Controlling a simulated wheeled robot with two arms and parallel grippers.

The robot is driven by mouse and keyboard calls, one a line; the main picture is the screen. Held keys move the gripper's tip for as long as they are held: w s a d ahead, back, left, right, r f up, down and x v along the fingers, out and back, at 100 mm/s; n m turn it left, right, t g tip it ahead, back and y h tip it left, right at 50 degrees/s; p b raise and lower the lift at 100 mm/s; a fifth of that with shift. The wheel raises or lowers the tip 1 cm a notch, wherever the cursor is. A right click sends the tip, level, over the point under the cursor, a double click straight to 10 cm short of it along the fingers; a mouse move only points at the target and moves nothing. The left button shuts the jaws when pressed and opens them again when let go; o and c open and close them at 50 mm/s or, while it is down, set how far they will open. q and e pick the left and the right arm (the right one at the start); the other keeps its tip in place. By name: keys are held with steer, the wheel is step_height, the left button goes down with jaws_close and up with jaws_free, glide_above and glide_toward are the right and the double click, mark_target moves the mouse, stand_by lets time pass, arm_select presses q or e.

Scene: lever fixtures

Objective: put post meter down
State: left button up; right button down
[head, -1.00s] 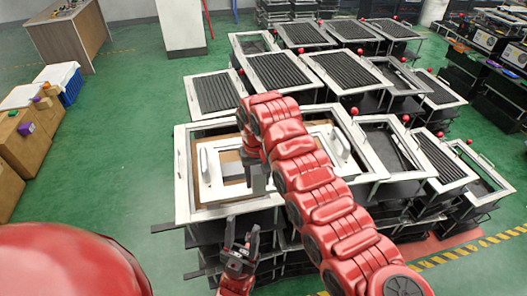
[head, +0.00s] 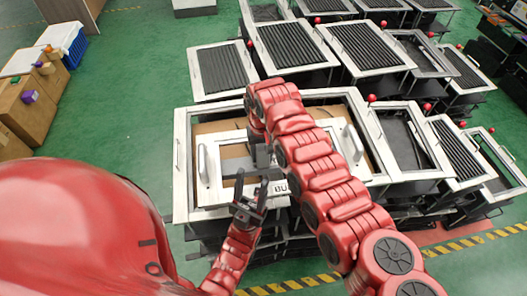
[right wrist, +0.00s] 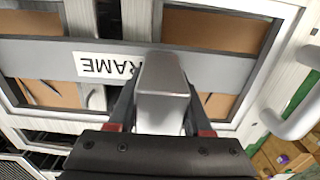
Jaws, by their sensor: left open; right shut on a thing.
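A grey block with a rounded top (right wrist: 162,80), which may be the post meter, is between the fingers of my right gripper (right wrist: 162,112). My right gripper is shut on it, above a grey bar with a white label reading FRAME upside down. In the head view, a grey upright piece (head: 263,155) shows below the end of my right arm, over a white handled frame (head: 207,178). Whether the block touches the bar cannot be told. My left gripper (head: 251,190) is open and empty by the frame's front edge, near a label starting BU (head: 280,187).
The frame lies inside a larger white-rimmed station (head: 181,150) with brown board in it. Slatted stations (head: 222,68) and red knobs (head: 371,98) stand behind and right. Cardboard boxes (head: 22,115) stand far left. Green floor is clear between.

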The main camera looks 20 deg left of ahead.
steer(key=shift+a+f, duration=0.2)
steer(key=shift+c, duration=1.7)
jaws_free()
steer(key=shift+s+r, duration=0.15)
steer(key=shift+s, duration=0.05)
steer(key=shift+w+d, duration=0.1)
steer(key=shift+d, duration=0.05)
